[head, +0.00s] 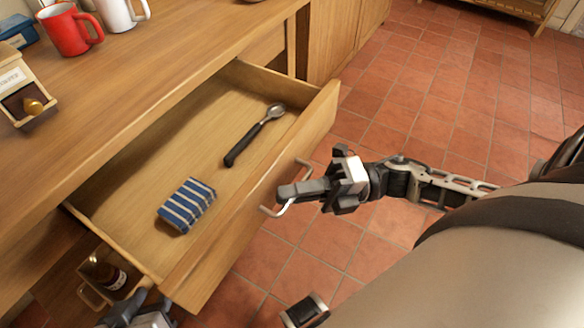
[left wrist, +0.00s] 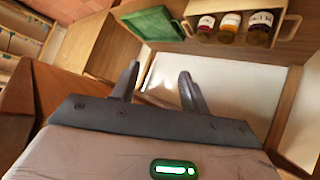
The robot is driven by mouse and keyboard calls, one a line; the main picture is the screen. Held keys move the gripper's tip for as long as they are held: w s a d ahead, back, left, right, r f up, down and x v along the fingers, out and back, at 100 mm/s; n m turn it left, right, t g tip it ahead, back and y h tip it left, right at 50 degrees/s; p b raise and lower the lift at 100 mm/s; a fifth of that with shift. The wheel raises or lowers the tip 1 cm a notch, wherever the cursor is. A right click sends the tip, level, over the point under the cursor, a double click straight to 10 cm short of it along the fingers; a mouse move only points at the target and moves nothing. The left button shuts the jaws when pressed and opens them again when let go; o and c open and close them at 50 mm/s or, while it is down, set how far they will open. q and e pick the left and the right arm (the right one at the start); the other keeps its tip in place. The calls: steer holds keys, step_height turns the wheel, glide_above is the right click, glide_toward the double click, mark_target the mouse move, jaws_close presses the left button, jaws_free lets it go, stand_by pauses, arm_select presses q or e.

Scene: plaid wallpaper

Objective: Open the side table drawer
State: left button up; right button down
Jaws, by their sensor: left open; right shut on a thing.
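The wooden side table (head: 130,65) fills the left of the head view. Its drawer (head: 235,245) is pulled out well, with the inside showing. The drawer holds a spoon with a black handle (head: 254,135) and a folded blue striped cloth (head: 186,205). My right gripper (head: 290,192) is shut on the metal drawer handle (head: 304,167) at the front panel. My left gripper (head: 137,312) is partly in view at the bottom edge, below the drawer's near corner. In the left wrist view it (left wrist: 158,85) is open, with nothing between its fingers.
A red mug (head: 66,30), a white mug (head: 117,14) and a small wooden box (head: 20,90) stand on the tabletop. Below the drawer is a caddy (head: 92,295) with a jar; the left wrist view shows several jars (left wrist: 230,28). The tiled floor at right is clear.

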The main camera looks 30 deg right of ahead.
steer(key=shift+s+d, duration=0.15)
steer(key=shift+s, duration=0.05)
steer(key=c, duration=1.8)
jaws_free()
steer(key=v, duration=1.6)
steer(key=shift+s, duration=0.1)
